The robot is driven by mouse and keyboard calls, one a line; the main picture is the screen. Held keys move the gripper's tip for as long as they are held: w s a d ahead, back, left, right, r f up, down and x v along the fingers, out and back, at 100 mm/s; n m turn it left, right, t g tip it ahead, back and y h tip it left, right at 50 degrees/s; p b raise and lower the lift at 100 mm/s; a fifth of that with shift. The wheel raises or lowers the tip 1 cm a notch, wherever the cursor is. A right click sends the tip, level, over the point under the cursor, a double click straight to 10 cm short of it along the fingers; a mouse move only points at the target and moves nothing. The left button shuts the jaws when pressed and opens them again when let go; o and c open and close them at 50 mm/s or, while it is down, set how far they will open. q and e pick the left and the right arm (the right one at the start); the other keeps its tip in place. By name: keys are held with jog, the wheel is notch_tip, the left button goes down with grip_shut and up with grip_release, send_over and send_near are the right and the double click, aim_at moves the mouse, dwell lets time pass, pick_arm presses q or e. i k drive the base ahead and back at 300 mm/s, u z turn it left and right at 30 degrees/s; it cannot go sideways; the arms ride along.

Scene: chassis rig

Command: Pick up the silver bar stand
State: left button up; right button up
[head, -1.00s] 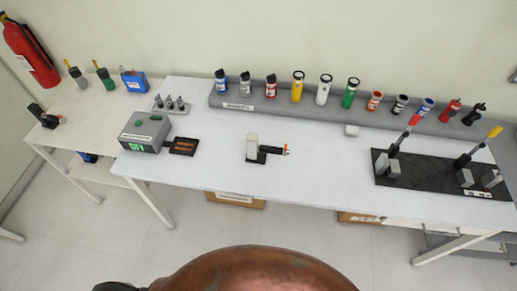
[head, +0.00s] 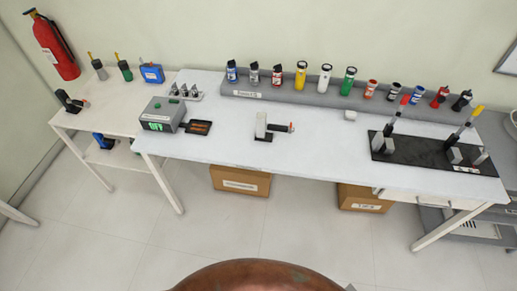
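I cannot tell for sure which thing is the silver bar stand. A small grey rack (head: 185,94) holding a few dark upright pieces stands at the back left of the white table. A black plate (head: 425,152) at the right end bears grey metal blocks (head: 383,144) and two tilted levers, one red-tipped and one yellow-tipped. A pale upright piece (head: 261,124) on a dark foot, with a dark, red-tipped arm, stands mid-table. Neither of my grippers shows in the head view.
A grey box with a green display (head: 161,116) and a small black tray (head: 198,127) are on the white table (head: 315,155). A grey shelf (head: 300,92) holds several bottles. Cardboard boxes (head: 240,182) sit below. A fire extinguisher (head: 54,47) hangs left. The front floor is clear.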

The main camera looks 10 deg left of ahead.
aim_at(261, 135)
jog(key=z, duration=0.1)
jog(key=k, duration=0.5)
jog(key=u, duration=1.25)
jog(key=i, duration=1.6)
jog(key=z, duration=0.8)
jog(key=i, duration=0.65)
jog(key=z, duration=0.7)
